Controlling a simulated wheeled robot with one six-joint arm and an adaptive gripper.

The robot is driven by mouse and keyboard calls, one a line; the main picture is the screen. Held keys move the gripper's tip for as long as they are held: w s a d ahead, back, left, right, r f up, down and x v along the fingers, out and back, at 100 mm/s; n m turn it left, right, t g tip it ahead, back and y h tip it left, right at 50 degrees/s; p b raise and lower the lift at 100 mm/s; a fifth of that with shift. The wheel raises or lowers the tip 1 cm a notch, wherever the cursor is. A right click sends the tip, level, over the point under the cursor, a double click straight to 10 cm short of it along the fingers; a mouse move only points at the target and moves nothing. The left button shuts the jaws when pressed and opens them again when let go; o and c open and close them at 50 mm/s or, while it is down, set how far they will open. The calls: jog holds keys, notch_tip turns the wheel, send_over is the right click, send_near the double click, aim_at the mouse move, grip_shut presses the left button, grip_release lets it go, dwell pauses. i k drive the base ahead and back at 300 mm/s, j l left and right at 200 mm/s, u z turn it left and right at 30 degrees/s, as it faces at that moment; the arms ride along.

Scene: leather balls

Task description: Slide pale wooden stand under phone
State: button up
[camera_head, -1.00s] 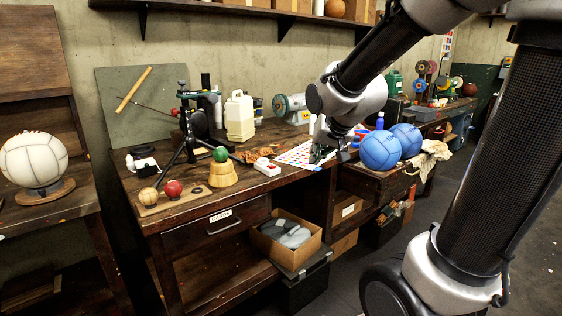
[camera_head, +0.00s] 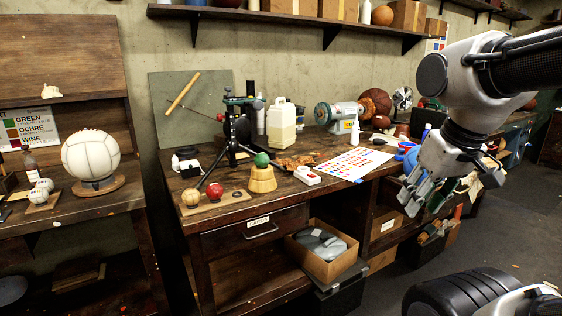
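My gripper (camera_head: 424,204) hangs in front of the bench's right part, fingers pointing down. Its fingers look spread apart, with nothing visible between them. A pale wooden stand (camera_head: 262,183), a tapered block, is on the bench top near the front edge. A green ball (camera_head: 262,159) sits on top of it. The stand is well to the left of my gripper and apart from it. I cannot make out a phone for certain. A white device with a red part (camera_head: 307,175) lies right of the stand.
The workbench (camera_head: 225,209) also holds a black tripod-like stand (camera_head: 232,135), a white jug (camera_head: 281,125), a colour-dot sheet (camera_head: 352,163) and a grinder (camera_head: 340,115). Small balls on a board (camera_head: 213,203) stand left of the pale stand. The floor (camera_head: 385,290) in front is partly clear.

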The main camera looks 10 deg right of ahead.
aim_at(262, 180)
jog(key=i+l, duration=0.25)
jog(key=i, duration=0.25)
jog(key=i+l, duration=0.25)
jog(key=i, duration=0.25)
jog(key=i+l, duration=0.2)
jog(key=i, duration=0.3)
jog(key=i+u, duration=0.05)
